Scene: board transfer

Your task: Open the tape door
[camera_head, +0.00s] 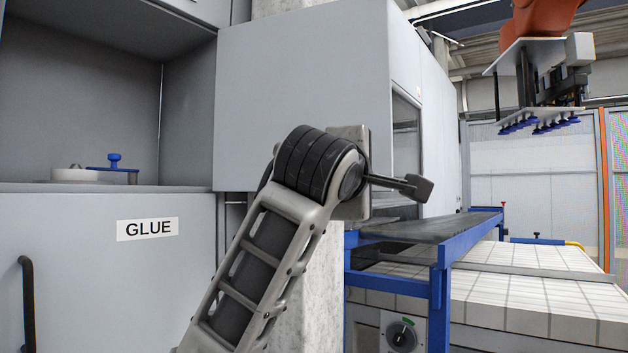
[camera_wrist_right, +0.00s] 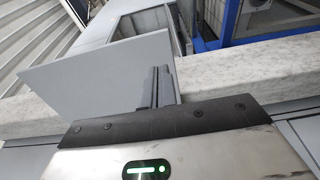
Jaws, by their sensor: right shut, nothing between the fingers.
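No door with a tape label shows. A large flat grey panel (camera_head: 300,100) stands out beside an open grey compartment (camera_head: 110,90) in the head view; I cannot tell if it is the tape door. My right gripper (camera_wrist_right: 157,84) is shut and empty in the right wrist view. Its dark fingers are beside the edge of a flat grey panel (camera_wrist_right: 95,88); I cannot tell if they touch it. The gripper's end (camera_head: 420,187) shows right of my arm in the head view. My left gripper is not in view.
A lower cabinet front (camera_head: 90,285) has a GLUE label (camera_head: 147,229) and a black handle (camera_head: 27,305). A speckled pale post (camera_head: 322,290) stands behind my arm. A blue-framed conveyor (camera_head: 425,230) is at the right. An orange robot with suction cups (camera_head: 540,120) hangs at upper right.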

